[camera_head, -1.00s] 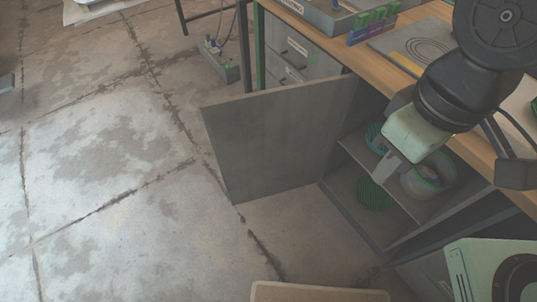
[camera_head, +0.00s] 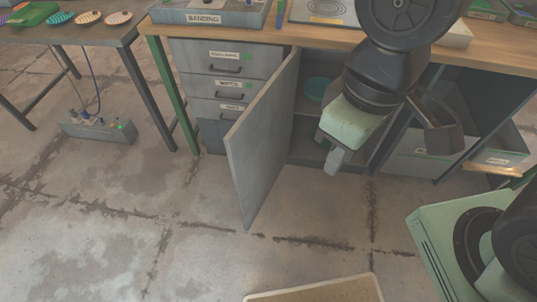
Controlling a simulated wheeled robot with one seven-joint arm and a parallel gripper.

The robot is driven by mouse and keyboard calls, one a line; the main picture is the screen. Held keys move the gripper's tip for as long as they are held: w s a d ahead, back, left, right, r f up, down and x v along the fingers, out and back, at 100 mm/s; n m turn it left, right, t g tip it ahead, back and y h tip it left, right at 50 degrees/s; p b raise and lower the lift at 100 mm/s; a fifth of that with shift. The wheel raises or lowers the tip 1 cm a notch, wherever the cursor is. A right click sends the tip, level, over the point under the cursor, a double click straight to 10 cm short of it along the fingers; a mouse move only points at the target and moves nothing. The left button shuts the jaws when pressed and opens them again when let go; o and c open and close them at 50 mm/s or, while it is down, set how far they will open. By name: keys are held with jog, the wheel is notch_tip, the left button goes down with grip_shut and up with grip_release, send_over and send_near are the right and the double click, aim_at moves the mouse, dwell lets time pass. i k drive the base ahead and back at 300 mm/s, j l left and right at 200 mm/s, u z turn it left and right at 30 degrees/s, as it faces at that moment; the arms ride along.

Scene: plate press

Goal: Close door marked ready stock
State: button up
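A grey cabinet door (camera_head: 262,140) stands wide open under the wooden bench, hinged on the left of its compartment and swung out toward me. I see its inner face or edge side only, and no "ready stock" label can be read on it. The open compartment holds a shelf with a teal round item (camera_head: 317,88), partly hidden by my arm. My gripper (camera_head: 334,162) hangs in front of the opening, to the right of the door and apart from it. Its fingers point down and appear close together, but their gap cannot be made out.
Labelled drawers (camera_head: 222,85) are left of the door. The wooden bench top (camera_head: 270,36) carries a tray marked blending (camera_head: 212,14). A power box (camera_head: 100,127) lies on the floor at left. Concrete floor (camera_head: 130,220) in front is free.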

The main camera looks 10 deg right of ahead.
aim_at(257, 147)
jog(key=j+z, duration=0.4)
jog(key=j, duration=0.45)
jog(key=j+z, duration=0.4)
jog(key=j, duration=0.4)
jog(key=i+j+z, duration=0.1)
jog(key=j, duration=0.25)
jog(key=i+j+z, duration=0.1)
jog(key=i+j, duration=0.15)
jog(key=i+j+z, duration=0.1)
jog(key=j, duration=0.4)
jog(key=k+j+u, duration=0.4)
jog(key=k, duration=0.15)
